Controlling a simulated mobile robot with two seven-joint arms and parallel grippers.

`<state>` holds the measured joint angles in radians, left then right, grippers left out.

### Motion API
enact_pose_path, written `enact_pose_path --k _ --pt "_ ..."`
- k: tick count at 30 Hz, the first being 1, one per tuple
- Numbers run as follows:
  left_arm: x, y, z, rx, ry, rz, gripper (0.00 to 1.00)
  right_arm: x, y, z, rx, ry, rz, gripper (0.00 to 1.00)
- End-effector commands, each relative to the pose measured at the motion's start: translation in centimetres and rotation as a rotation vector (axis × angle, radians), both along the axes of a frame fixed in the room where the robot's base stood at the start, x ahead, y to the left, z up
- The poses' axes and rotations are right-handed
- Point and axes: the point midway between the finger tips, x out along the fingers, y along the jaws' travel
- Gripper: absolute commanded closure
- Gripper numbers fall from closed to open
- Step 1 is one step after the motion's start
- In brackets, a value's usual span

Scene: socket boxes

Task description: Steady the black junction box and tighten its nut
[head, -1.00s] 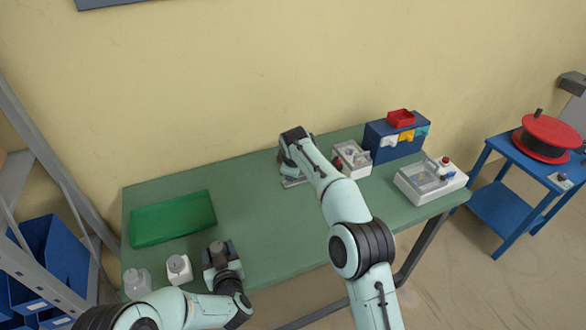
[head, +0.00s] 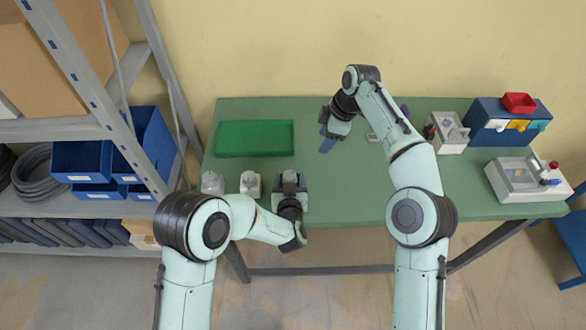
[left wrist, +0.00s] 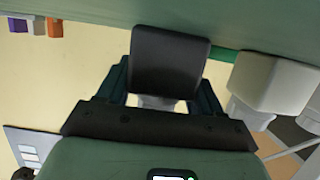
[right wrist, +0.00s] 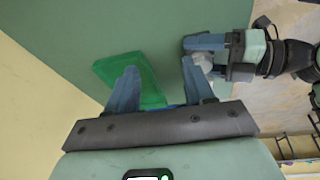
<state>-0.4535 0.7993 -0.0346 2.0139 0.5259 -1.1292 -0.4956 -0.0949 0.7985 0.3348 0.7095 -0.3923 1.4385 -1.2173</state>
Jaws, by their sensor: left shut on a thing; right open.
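The black junction box (left wrist: 170,60) sits between the fingers of my left gripper (left wrist: 165,95), which is shut on it. A pale grey part shows below the box between the fingers; I cannot make out the nut clearly. In the head view, the box (head: 290,176) is at the front of the green bench, and my left gripper (head: 290,190) is around it. My right gripper (head: 328,136) is open and empty over the back middle of the bench, up and to the right of the box. The right wrist view shows its spread blue fingers (right wrist: 158,75), with my left gripper (right wrist: 210,45) beyond.
A green tray (head: 255,138) lies at the back left. Two pale boxes (head: 250,184) (head: 212,182) stand left of the black one. Fixtures (head: 450,133) (head: 518,180) and a blue bin unit (head: 507,125) occupy the right. Grey shelving (head: 75,130) stands at the left. The bench's middle is mostly clear.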

Motion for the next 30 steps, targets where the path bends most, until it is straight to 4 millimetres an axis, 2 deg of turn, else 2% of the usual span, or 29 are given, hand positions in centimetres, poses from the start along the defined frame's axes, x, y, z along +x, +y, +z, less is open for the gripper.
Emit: enact_pose_path --k 1,4,7,11,16,24,30 --pt "0.0 0.0 0.0 0.0 0.0 0.001 0.71 -1.0 1.5 0.7 0.033 0.023 0.074 0.48" --pt "0.0 0.0 0.0 0.0 0.0 0.001 0.71 -2.9 3.5 1.8 0.08 0.063 0.197 0.48" --pt "0.0 0.0 0.0 0.0 0.0 0.001 0.71 -3.9 4.6 2.5 0.109 0.082 0.271 0.48" --pt "0.0 0.0 0.0 0.0 -0.001 0.001 0.71 -4.4 5.2 2.1 0.119 0.092 0.301 0.48" --pt "0.0 0.0 0.0 0.0 -0.001 0.001 0.71 -4.7 6.1 -0.2 0.118 0.093 0.301 0.48" --pt "0.0 0.0 0.0 0.0 -0.001 0.0 0.71 -5.0 8.2 -5.3 0.119 0.093 0.298 0.48" --pt "0.0 0.0 0.0 0.0 -0.001 0.001 0.71 -5.1 9.2 -7.6 0.119 0.09 0.297 0.48"
